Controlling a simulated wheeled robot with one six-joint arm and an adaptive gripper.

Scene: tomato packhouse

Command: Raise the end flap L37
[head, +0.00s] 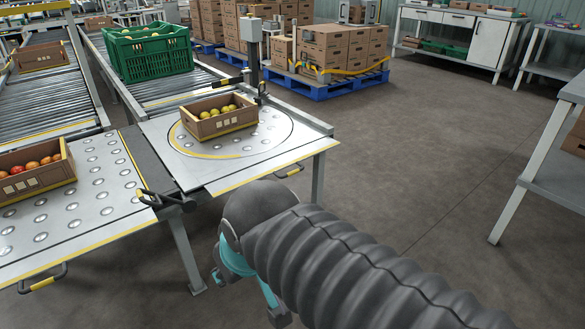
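No label L37 is readable, so I cannot tell which plate is the flap. A metal ball-transfer plate with a yellow-edged front (280,163) and a turntable ring lies level at the end of the middle conveyor. A small handle (289,172) hangs at its front edge. A second level ball plate (108,213) lies to its left, with a yellow-and-black handle (43,282) at its front edge. My gripper (248,300) is low in front of the right plate, partly hidden by my arm. Its teal fingers stand apart, over the floor, touching nothing.
A carton of yellow fruit (219,117) stands on the turntable. A carton of red fruit (36,171) stands on the left plate. A black latch-like part (166,200) sits between the plates. A table (545,170) stands at right. The floor (410,150) between is clear.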

